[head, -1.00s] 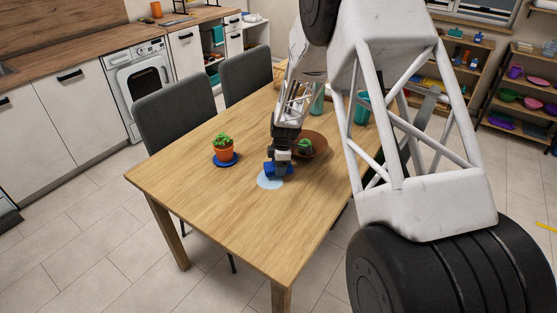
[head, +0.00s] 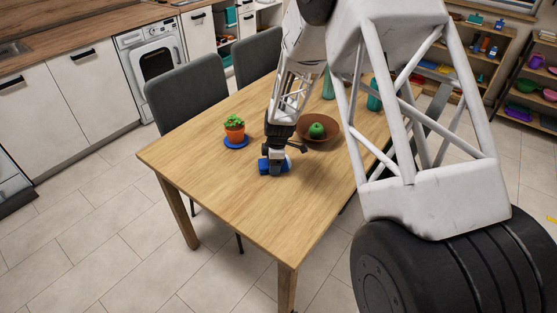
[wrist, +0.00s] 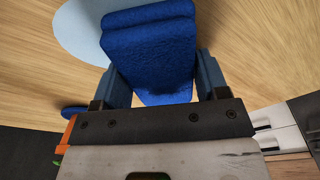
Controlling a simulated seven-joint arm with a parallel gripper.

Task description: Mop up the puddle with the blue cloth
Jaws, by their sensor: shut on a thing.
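My gripper (head: 274,158) is low over the wooden table, shut on the blue cloth (head: 264,166). In the wrist view the thick, folded cloth (wrist: 150,45) sits between the two fingers (wrist: 160,80). The pale blue puddle (wrist: 80,30) shows on the wood at the upper left of the wrist view, partly covered by the cloth. In the head view I cannot make the puddle out; the gripper and cloth are in front of that spot. I cannot tell whether the cloth presses on the table.
A potted plant (head: 234,128) on a blue saucer (head: 236,142) stands left of the gripper. A brown bowl (head: 328,134) with a green apple (head: 316,130) is just behind right. Teal vessels (head: 374,95) stand farther back. The table (head: 225,185) is bare at the front.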

